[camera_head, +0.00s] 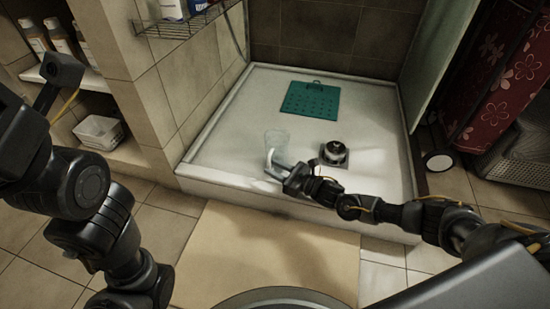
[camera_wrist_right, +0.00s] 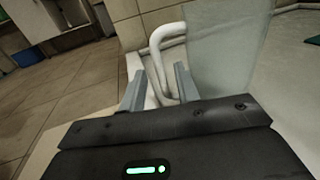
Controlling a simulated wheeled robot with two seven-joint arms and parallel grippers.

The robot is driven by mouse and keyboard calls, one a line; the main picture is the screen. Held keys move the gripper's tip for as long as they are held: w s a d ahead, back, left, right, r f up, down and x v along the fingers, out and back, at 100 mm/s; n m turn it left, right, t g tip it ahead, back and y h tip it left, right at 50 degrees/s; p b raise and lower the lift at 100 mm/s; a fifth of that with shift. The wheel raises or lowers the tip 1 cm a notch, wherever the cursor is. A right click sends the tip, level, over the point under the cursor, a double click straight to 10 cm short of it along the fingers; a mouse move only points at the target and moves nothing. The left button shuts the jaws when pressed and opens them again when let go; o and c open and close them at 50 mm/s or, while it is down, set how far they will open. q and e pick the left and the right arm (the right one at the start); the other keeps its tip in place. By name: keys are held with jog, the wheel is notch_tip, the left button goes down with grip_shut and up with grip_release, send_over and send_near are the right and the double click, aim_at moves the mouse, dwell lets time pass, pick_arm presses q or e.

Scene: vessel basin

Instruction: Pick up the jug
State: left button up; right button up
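The jug (camera_head: 278,138) is clear and stands near the front edge of the white shower basin, with a pale handle toward me. In the right wrist view its see-through body (camera_wrist_right: 228,42) is at upper right and its white looped handle (camera_wrist_right: 157,38) reaches down between the fingers. My right gripper (camera_head: 275,170) is at the handle, and in the wrist view its fingers (camera_wrist_right: 158,82) stand apart, one on each side of the handle. I cannot tell whether either finger touches it. My left arm shows at the left, but its gripper is not in view.
The white shower basin (camera_head: 350,100) has a raised rim. A dark drain piece with a round metal top (camera_head: 335,152) is right of the jug. A green mat (camera_head: 311,100) lies farther back. A wire rack (camera_head: 180,24) hangs on the left wall. A beige mat (camera_head: 270,250) lies in front.

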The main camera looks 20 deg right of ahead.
jog(key=shift+w+a+f+b, duration=0.3)
jog(key=shift+w+a+b, duration=0.2)
jog(key=shift+w+a, duration=0.35)
jog(key=shift+w+r, duration=0.15)
jog(key=shift+w, duration=0.1)
jog(key=shift+c, duration=0.3)
grip_shut()
dwell(0.4)
